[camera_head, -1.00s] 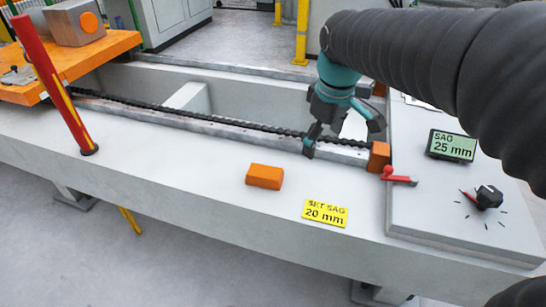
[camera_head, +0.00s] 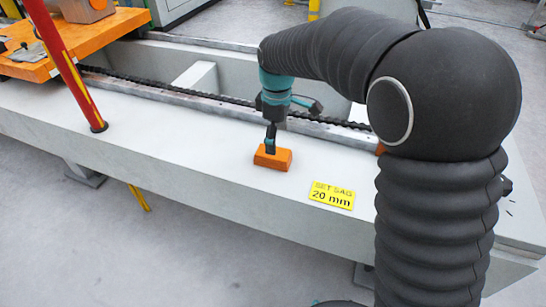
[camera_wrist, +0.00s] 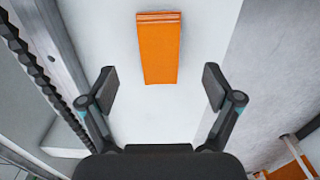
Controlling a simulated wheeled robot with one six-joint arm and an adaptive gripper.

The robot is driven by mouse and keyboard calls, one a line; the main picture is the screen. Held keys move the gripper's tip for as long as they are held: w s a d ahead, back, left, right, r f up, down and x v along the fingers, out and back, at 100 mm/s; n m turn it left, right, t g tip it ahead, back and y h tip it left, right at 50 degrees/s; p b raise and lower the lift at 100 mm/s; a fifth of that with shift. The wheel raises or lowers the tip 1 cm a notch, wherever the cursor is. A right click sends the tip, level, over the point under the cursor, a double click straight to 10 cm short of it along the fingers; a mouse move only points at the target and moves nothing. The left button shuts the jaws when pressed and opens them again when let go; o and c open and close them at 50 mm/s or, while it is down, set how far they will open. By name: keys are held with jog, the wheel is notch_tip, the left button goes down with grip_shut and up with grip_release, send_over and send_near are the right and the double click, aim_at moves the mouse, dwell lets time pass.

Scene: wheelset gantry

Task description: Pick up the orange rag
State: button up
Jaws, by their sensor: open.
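The orange rag (camera_head: 272,158) is a small folded block lying flat on the pale grey bench top. In the wrist view the rag (camera_wrist: 160,48) lies ahead of the fingertips, roughly centred between them and apart from both. My gripper (camera_head: 271,140) is over the rag in the head view, and one finger overlaps its upper edge there. Whether it touches cannot be told from the head view. In the wrist view my gripper (camera_wrist: 160,88) has its fingers wide apart with nothing between them.
A yellow "SET SAG 20 mm" label (camera_head: 332,195) lies right of the rag. A dark chain (camera_head: 225,98) runs along a metal rail behind it. A red post (camera_head: 68,70) stands at left by an orange plate (camera_head: 100,38). My arm hides most of the panel at right.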

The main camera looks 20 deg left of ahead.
aim_at(277, 153)
jog(key=shift+d+f, duration=0.1)
jog(key=shift+f, duration=3.2)
jog(key=c, duration=1.2)
jog(key=shift+c, duration=0.2)
jog(key=shift+r, duration=0.1)
jog(key=shift+r, duration=0.45)
notch_tip(277, 153, up, 4)
jog(key=shift+w+f, duration=0.15)
jog(key=shift+f, duration=0.1)
jog(key=w+d+r, duration=0.6)
jog(key=w, duration=0.3)
jog(key=shift+w+d+r+p, duration=0.15)
jog(key=shift+w+r+p, duration=0.1)
jog(key=shift+w+p, duration=0.1)
